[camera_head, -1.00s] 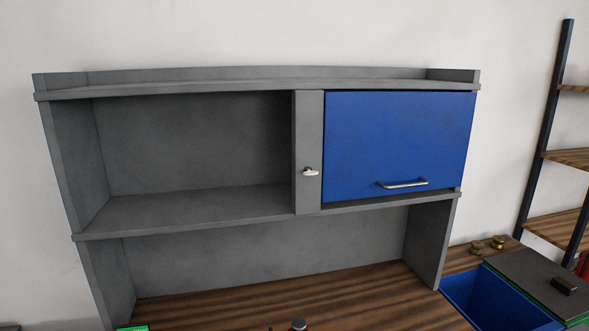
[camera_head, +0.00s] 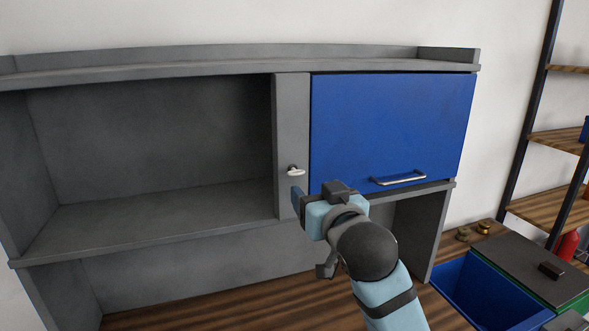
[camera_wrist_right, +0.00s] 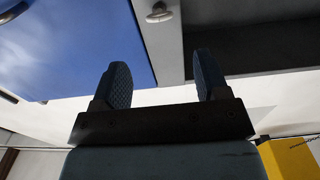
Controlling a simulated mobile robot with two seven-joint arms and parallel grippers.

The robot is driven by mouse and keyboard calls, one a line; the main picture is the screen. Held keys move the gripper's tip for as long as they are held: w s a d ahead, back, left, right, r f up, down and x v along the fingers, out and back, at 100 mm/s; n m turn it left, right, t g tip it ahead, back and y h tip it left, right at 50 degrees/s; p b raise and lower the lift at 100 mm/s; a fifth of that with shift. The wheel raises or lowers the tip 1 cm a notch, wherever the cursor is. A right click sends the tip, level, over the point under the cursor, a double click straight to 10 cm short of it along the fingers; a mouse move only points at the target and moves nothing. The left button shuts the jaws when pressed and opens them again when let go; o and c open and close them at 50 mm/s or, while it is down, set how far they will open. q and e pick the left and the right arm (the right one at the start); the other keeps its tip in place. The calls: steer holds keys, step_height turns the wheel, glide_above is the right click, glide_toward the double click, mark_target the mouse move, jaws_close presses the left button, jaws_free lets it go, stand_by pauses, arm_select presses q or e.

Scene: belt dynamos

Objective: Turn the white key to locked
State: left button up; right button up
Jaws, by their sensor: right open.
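The white key (camera_head: 295,170) sits on the grey upright panel (camera_head: 291,120) between the open shelf and the blue door. In the head view its handle lies roughly level. My left gripper is not in view.
The blue door (camera_head: 390,125) with a bar handle (camera_head: 398,178) is shut beside the panel. An open shelf bay (camera_head: 150,140) lies to the left. A blue bin (camera_head: 490,290) and a rack (camera_head: 560,140) stand at the right.

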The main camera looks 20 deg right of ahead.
mark_target(298, 173)
steer(key=w+p, duration=0.2)
steer(key=w, duration=0.7)
steer(key=shift+w+a, duration=0.15)
steer(key=shift+w, duration=0.2)
steer(key=shift+w+f, duration=0.1)
steer(key=shift+w, duration=0.35)
steer(key=c, duration=0.9)
